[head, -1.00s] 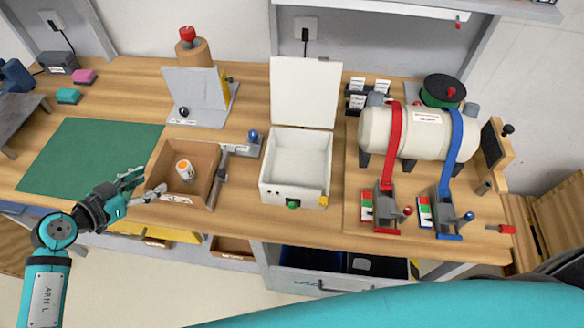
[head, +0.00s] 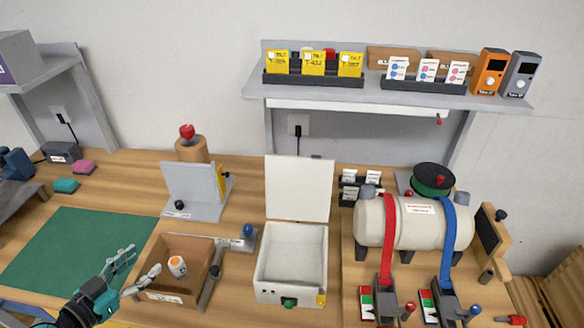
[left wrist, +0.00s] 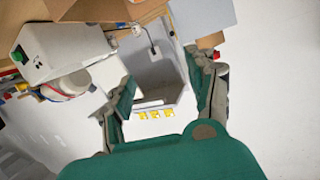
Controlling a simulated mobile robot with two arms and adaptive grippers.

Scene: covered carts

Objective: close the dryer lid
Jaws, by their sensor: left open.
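The dryer appears to be the white open box (head: 291,262) in the middle of the bench, with a green button on its front. Its white lid (head: 299,188) stands upright at the back edge, open. The inside looks empty. My left gripper (head: 145,260) is open and empty, left of the dryer at the near-left side of a brown tray, apart from the lid. In the left wrist view, my open fingers (left wrist: 164,78) have nothing between them, and the white box (left wrist: 62,45) shows at upper left. My right gripper is not in view.
The brown tray (head: 160,255) holds a white-and-orange cup (head: 177,266). A grey stand (head: 196,188) is behind it. A strapped white tank (head: 415,222) stands right of the dryer. A loaded shelf (head: 300,100) hangs above. The green mat (head: 62,250) at left is clear.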

